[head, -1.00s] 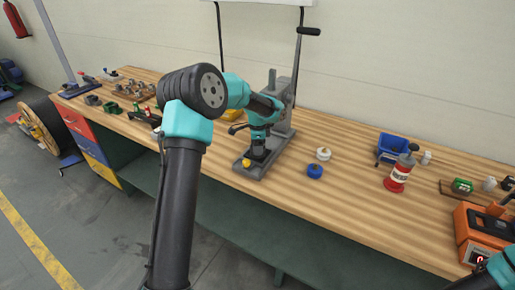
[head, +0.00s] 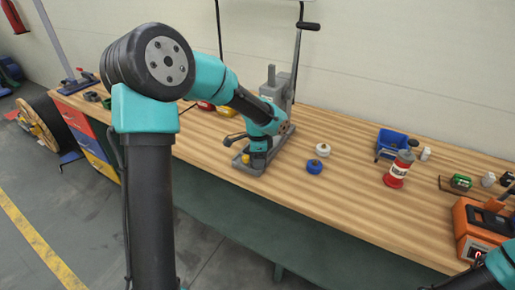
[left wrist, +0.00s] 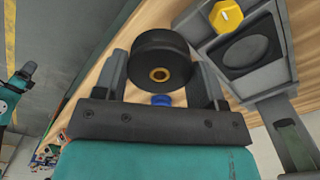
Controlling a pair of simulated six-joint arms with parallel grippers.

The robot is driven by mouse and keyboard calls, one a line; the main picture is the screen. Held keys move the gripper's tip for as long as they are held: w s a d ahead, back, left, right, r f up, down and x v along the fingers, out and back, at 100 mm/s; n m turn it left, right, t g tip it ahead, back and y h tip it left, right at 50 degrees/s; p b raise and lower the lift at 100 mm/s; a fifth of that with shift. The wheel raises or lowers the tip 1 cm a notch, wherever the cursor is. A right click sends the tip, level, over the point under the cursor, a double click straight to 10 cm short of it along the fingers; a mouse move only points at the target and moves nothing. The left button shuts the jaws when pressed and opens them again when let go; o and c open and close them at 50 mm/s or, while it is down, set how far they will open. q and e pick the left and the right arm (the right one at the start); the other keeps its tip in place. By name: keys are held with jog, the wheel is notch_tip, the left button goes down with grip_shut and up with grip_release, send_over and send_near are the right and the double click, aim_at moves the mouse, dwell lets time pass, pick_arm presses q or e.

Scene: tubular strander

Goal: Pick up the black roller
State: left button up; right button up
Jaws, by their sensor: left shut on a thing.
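The black roller (left wrist: 160,52) is a thick dark wheel with a brass hub, seen large in the left wrist view. My left gripper (left wrist: 162,75) is shut on it, one finger on each side. In that view the roller is beside the grey fixture's block (left wrist: 279,75), apart from its round recess. In the head view my left gripper (head: 258,158) is over the front of the grey stand (head: 281,133) on the bench; the roller is hard to make out there. My right gripper is not in view; only part of that arm shows at the lower right.
The wooden bench (head: 370,217) has clear room at its front middle. A white spool (head: 322,150) and a blue spool (head: 314,167) lie right of the stand.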

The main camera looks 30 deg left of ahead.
pick_arm(q)
jog(key=shift+s+d+r, duration=0.1)
jog(key=shift+s+d, duration=0.25)
jog(key=shift+s, duration=0.2)
jog(key=shift+s+d, duration=0.3)
jog(key=shift+s, duration=0.2)
